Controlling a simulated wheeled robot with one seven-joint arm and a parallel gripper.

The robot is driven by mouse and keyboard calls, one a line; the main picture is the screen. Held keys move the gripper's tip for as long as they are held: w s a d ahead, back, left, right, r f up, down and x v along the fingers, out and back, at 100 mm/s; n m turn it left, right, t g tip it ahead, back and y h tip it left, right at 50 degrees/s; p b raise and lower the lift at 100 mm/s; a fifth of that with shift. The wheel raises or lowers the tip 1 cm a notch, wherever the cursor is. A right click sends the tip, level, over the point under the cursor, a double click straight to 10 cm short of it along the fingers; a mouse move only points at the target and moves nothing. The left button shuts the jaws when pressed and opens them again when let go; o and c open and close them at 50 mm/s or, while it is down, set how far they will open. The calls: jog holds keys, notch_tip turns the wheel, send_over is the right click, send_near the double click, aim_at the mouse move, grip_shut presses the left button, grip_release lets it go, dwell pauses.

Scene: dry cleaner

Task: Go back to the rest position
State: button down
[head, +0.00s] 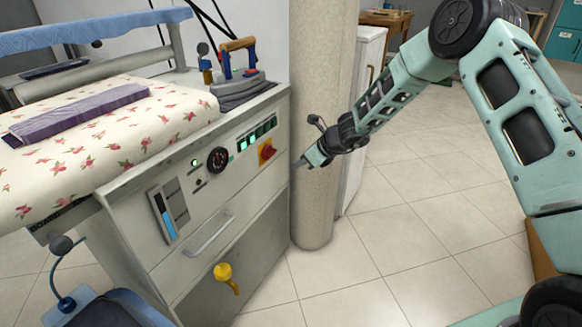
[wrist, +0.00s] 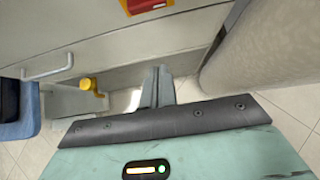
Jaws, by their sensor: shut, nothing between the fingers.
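My gripper (head: 299,163) shows in the head view at the end of my mint-green arm, in front of the round column and to the right of the control panel. Its fingers are together and hold nothing. In the wrist view my gripper's fingers (wrist: 158,86) also sit side by side, pointing toward the lower cabinet front. My gripper appears apart from the machine, though the exact gap is hard to tell.
An ironing machine (head: 225,225) with a floral padded board (head: 100,135) stands at left. A purple folded cloth (head: 80,115) lies on the board. An iron (head: 238,75) stands behind the panel. A beige column (head: 315,210) is close to my gripper. Open tiled floor (head: 400,240) lies right.

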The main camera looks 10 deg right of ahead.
jog(key=s+a+r+n+g, duration=0.2)
jog(key=s+a+r+n, duration=0.35)
jog(key=s, duration=0.25)
jog(key=s+a+r+n+g, duration=0.2)
jog(key=s+a+r+n, duration=0.25)
jog(key=s+n, duration=0.3)
jog(key=s+a+r+n+g, duration=0.2)
jog(key=s+a+r+n, duration=0.25)
jog(key=s, duration=0.45)
jog(key=s+d+r+n+h, duration=0.1)
jog(key=s+d+n+h, duration=0.25)
jog(key=s+n, duration=0.65)
jog(key=s+d+r+n+h, duration=0.15)
jog(key=s+d+n, duration=0.25)
jog(key=s+n, duration=0.65)
notch_tip(320, 180, up, 20)
jog(key=s+m+p, duration=0.1)
jog(key=m+p, duration=0.2)
jog(key=p, duration=1.8)
jog(key=shift+s+a+h, duration=0.15)
jog(key=shift+s+h, duration=0.25)
